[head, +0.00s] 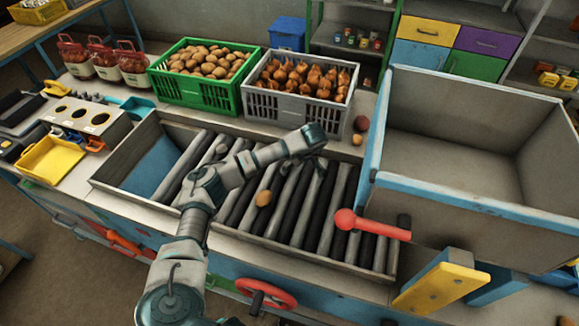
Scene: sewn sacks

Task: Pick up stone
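A small grey lump (221,149), which may be the stone, lies on the rollers (285,215) at the far left, just behind my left forearm. It is small and partly close to the arm, so I cannot be sure of it. A tan, potato-like lump (263,198) lies on the rollers near the middle, below my arm. My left gripper (312,138) is over the far edge of the roller bed, to the right of both lumps. Its fingers are too small to tell open from shut. My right gripper is not in view.
A green crate of potatoes (158,88) and a grey crate of onions (262,104) stand behind the rollers. A dark reddish lump (361,123) and a small orange one (357,139) lie beside them. A large blue-rimmed bin (470,195) and red-knobbed lever (345,219) are right.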

